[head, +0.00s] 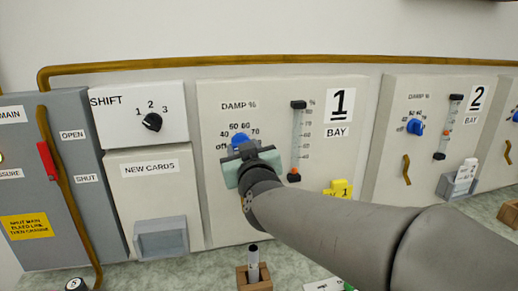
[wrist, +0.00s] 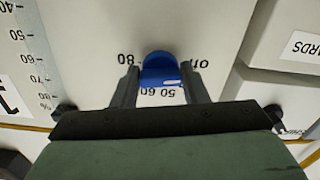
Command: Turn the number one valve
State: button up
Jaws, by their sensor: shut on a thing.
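The number one valve is a blue knob (head: 238,140) on the bay 1 panel (head: 222,96), in a dial marked off, 40, 50, 60, 70 under "DAMP %". My gripper (head: 246,152) is at this knob and covers its lower part in the head view. In the wrist view the blue knob (wrist: 158,66) sits between the two dark fingers of my gripper (wrist: 159,76), which is shut on it. The white mark on the knob shows near the right finger. The upright gauge (head: 298,135) beside the dial has an orange float (head: 295,171) near its bottom.
The bay 2 panel (head: 385,175) with its own blue knob (head: 415,127) stands to the right. A SHIFT selector (head: 152,122) and a grey main box (head: 75,140) are on the left. A wooden block (head: 254,281) with a rod and a yellow tag (head: 340,189) are below.

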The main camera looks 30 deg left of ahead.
dwell(0.4)
jog(key=o, duration=1)
jog(key=b+v, duration=0.3)
jog(key=v, duration=1.4)
jog(key=shift+s+d+r+b, duration=0.1)
jog(key=shift+s+d+b, duration=0.1)
jog(key=shift+b, duration=0.1)
jog(key=shift+w, duration=0.1)
